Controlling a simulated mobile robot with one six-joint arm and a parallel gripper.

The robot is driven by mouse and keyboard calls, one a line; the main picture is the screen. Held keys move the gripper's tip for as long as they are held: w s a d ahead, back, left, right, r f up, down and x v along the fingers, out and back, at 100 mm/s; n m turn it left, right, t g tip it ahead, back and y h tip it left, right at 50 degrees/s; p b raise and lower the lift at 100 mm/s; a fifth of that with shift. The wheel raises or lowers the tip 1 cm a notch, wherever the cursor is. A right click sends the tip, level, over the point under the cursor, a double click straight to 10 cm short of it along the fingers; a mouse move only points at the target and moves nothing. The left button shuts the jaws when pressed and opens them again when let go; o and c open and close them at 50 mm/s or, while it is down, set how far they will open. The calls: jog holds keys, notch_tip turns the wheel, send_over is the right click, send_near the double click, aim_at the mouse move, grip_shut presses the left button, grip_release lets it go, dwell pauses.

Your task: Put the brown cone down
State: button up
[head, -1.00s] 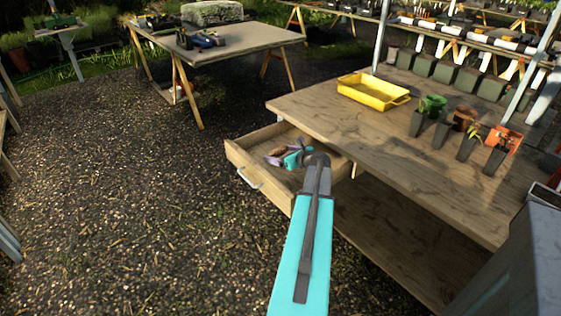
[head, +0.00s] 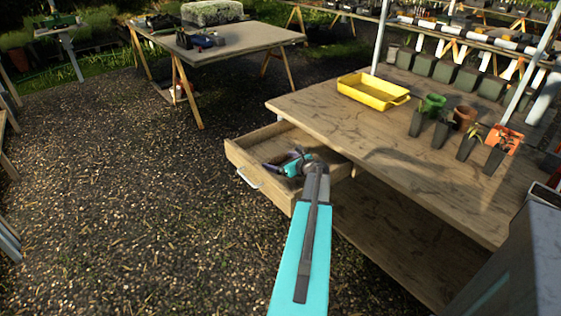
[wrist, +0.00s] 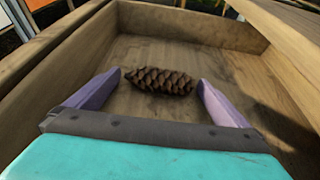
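The brown cone (wrist: 162,81) lies on its side on the floor of the open wooden drawer (wrist: 225,84) in the wrist view. My gripper (wrist: 160,80) is open, its two purple fingers on either side of the cone, with a small gap at each end. In the head view my gripper (head: 275,166) reaches down inside the drawer (head: 262,189) under the table's left end. I cannot make out the cone there, as the gripper and arm cover that spot.
The rest of the drawer floor looks empty. A second table (head: 225,45) stands at the back left.

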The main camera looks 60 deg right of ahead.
jog(key=shift+r, duration=0.2)
jog(key=shift+b+v, duration=0.35)
jog(key=shift+v, duration=3.35)
jog(key=shift+r, duration=0.1)
